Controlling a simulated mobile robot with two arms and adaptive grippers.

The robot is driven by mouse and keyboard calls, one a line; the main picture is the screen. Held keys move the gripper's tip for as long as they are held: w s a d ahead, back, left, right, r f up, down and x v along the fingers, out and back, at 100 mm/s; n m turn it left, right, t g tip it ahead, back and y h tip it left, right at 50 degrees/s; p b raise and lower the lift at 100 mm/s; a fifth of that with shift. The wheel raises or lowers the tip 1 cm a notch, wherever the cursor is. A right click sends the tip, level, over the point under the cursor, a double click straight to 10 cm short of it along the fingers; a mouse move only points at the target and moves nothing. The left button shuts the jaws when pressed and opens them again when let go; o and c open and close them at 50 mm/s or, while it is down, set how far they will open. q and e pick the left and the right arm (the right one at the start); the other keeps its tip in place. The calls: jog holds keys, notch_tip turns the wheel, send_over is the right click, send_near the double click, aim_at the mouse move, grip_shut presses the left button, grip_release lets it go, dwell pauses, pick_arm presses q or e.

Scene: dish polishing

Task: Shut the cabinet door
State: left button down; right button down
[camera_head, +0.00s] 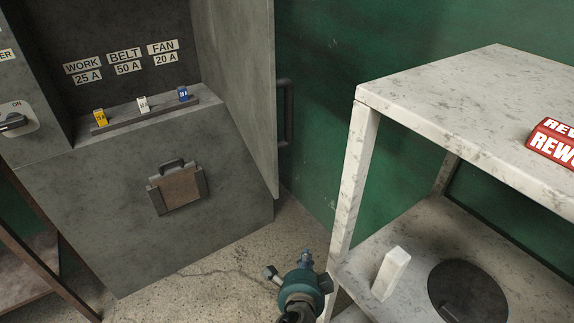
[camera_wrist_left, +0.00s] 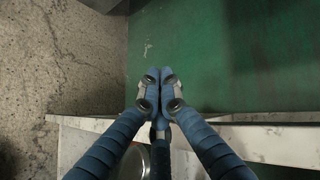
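The grey cabinet (camera_head: 130,235) stands at the left of the head view. Its door (camera_head: 235,75) is swung open at the cabinet's right side, with a dark bar handle (camera_head: 287,115) on its outer face toward the green wall. My left gripper (camera_head: 306,260) is low in the middle of the head view, below and apart from the door and handle. In the left wrist view its blue fingers (camera_wrist_left: 160,78) are together with nothing visible between them. Neither door nor handle can be made out in the wrist view. My right gripper is not in view.
A white speckled shelf unit (camera_head: 470,85) stands at the right, close to my left gripper. A white block (camera_head: 390,273) and a dark round disc (camera_head: 467,293) are on its lower shelf. Coloured fuses (camera_head: 143,104) stand on the cabinet ledge. Bare floor (camera_head: 200,275) lies before the cabinet.

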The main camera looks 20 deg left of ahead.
pick_arm(q)
jog(key=s+a+r+n+t+y+b, duration=0.1)
jog(key=a+r+t+y, duration=0.1)
jog(key=r, duration=1.1)
jog(key=s+a+r+t+y, duration=0.1)
jog(key=a+r+t+y, duration=0.1)
jog(key=r, duration=1.1)
jog(key=p+x, duration=0.2)
jog(key=x, duration=0.7)
jog(key=shift+w+a+r+p, duration=0.25)
jog(key=shift+w+r+p, duration=0.05)
jog(key=shift+r, duration=0.05)
